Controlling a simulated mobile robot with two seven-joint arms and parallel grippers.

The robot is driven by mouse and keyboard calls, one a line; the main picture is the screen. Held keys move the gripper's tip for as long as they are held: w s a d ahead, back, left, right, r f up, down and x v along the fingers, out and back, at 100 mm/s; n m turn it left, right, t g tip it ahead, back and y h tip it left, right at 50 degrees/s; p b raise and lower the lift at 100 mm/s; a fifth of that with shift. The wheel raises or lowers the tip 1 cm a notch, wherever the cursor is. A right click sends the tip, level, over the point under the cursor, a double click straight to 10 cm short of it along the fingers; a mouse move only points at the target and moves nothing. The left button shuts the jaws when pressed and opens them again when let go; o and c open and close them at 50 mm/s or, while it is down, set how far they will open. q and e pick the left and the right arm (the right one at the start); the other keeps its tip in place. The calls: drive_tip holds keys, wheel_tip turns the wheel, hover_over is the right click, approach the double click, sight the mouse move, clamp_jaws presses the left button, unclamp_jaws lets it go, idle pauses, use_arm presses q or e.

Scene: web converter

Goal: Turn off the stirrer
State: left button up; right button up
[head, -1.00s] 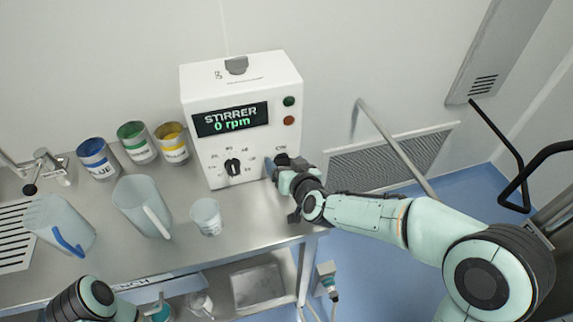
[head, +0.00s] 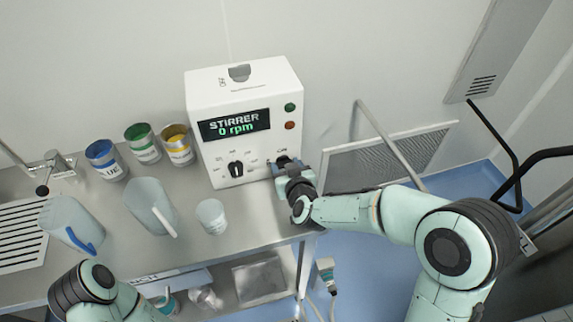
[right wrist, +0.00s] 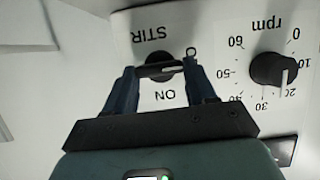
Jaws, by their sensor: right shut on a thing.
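The stirrer control box (head: 203,165) is white and stands on the steel bench, its green display (head: 235,124) reading "STIRRER 0 rpm". My right gripper (head: 281,166) is at the lower right of its front. In the right wrist view, its two fingers are shut on the black STIR switch knob (right wrist: 158,72), one on each side. The knob's light mark points right, toward a label partly hidden by a finger; "ON" is printed on the gripper side. The black rpm knob (right wrist: 272,68) is apart from the fingers. My left arm shows at the bottom left, its gripper out of view.
Blue, green and yellow paint tins (head: 143,144) stand left of the box. A jug (head: 152,205), a small beaker (head: 211,216) and a blue-handled jug (head: 68,222) stand in front. A grey rail (head: 392,147) rises right of the bench.

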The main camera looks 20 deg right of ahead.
drive_tip(key=o, duration=1)
drive_tip(key=shift+o, duration=0.2)
drive_tip(key=v, duration=1.3)
drive_tip(key=shift+s+p, duration=0.2)
drive_tip(key=shift+p, duration=0.1)
drive_tip(key=shift+r, duration=0.1)
